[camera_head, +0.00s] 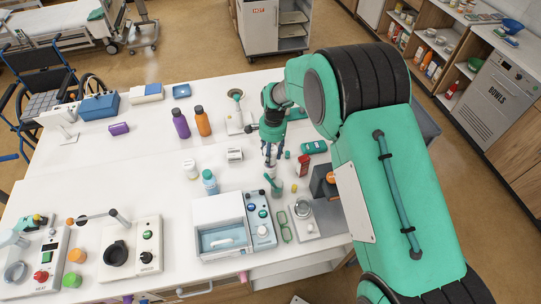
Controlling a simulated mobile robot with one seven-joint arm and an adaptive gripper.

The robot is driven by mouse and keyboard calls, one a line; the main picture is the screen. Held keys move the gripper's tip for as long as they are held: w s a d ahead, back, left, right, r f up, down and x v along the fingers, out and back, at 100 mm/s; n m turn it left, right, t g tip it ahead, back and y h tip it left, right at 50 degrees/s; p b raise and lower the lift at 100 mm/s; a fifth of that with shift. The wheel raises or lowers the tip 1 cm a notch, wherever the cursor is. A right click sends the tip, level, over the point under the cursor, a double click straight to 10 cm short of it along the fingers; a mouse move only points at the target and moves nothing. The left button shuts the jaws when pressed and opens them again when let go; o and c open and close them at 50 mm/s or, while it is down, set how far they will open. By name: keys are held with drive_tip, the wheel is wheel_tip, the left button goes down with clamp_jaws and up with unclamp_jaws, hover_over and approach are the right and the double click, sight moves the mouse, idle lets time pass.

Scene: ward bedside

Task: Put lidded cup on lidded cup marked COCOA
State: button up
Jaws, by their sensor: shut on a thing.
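My gripper (269,165) points down over the middle right of the white table. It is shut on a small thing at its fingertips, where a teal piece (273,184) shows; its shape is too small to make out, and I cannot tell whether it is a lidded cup. A white lidded container (191,169) and a white one with a teal lid (209,182) stand to the left. A short white cylinder with dark marks (234,155) is nearer the gripper. I cannot read COCOA on any of them.
A purple bottle (181,124) and an orange bottle (203,121) stand behind. A white machine with a drawer (221,228) and a button panel (261,219) are in front. Green glasses (284,227), a red box (304,165) and a green device (314,147) lie close by. The table's left middle is clear.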

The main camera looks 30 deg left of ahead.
drive_tip(key=o, duration=1.4)
drive_tip(key=r, duration=0.8)
drive_tip(key=w+r, duration=0.1)
drive_tip(key=r, duration=0.3)
drive_tip(key=shift+w+r, duration=0.1)
